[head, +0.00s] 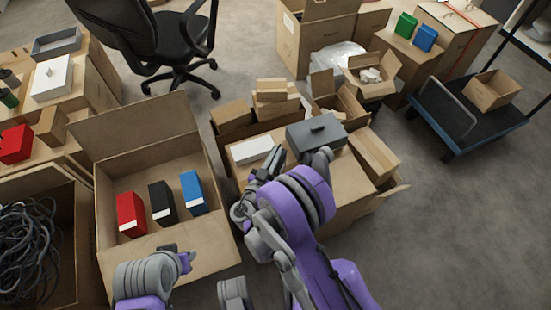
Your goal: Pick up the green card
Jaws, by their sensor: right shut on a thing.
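I cannot make out a green card in the head view. A green box (405,25) stands on a carton at the back right, beside a blue one. My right gripper (268,165) is over the carton table in the middle, just in front of a white box (252,150) and left of a grey lidded box (316,132). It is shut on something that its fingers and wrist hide. My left gripper (187,262) is low, at the front edge of the open carton (150,255); its jaws are too unclear to judge.
Red (131,214), black (160,203) and blue (192,192) boxes stand in the open carton. A carton of cables (30,245) is at left. An office chair (150,35) is behind, a trolley (465,115) at right.

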